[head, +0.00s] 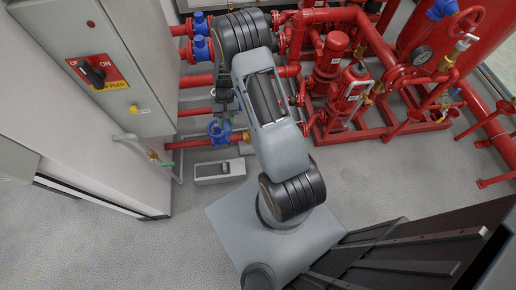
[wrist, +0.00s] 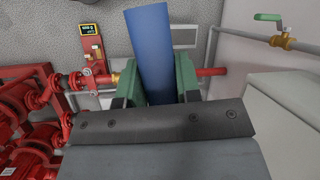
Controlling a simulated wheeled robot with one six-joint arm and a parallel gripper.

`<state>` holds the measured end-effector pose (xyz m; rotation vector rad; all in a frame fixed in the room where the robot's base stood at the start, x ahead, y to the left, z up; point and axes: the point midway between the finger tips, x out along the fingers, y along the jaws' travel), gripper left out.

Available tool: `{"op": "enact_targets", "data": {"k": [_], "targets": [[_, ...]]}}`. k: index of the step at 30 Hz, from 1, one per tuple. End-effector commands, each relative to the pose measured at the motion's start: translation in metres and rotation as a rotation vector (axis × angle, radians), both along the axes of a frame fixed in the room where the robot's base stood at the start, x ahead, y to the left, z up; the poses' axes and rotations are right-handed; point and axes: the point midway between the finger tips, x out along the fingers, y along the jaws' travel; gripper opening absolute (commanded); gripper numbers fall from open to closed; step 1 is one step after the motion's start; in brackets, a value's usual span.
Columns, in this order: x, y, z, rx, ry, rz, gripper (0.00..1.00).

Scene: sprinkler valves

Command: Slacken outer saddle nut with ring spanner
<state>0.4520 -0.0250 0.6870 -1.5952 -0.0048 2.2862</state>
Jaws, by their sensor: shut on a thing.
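My gripper (wrist: 157,82) has green fingers, shut on a long, smooth blue bar in the wrist view. I take this bar to be the handle of the ring spanner (wrist: 149,40). A red pipe with brass fittings passes behind the fingers. In the head view my arm hides most of the gripper, close to a blue valve (head: 219,130) on a low red pipe. I cannot make out the saddle nuts in either view.
A grey electrical cabinet (head: 110,65) stands at the left, with a white one below it. Red pumps and pipework (head: 335,75) fill the upper right. A small grey box (head: 219,171) lies on the floor by the blue valve. A green-handled tap (wrist: 268,17) is at the wall.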

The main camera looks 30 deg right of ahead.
Motion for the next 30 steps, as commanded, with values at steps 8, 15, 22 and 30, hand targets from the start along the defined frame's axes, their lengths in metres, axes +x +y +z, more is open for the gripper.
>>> {"op": "enact_targets", "data": {"k": [8, 15, 22, 30], "targets": [[0.002, -0.055, -0.145, 0.0, -0.011, -0.359, 0.0], [-0.001, -0.097, -0.243, -0.005, -0.014, -0.648, 0.0], [-0.006, -0.131, -0.312, -0.01, -0.012, -0.867, 0.0], [-0.012, -0.152, -0.351, -0.016, -0.009, -1.005, 0.0]]}}
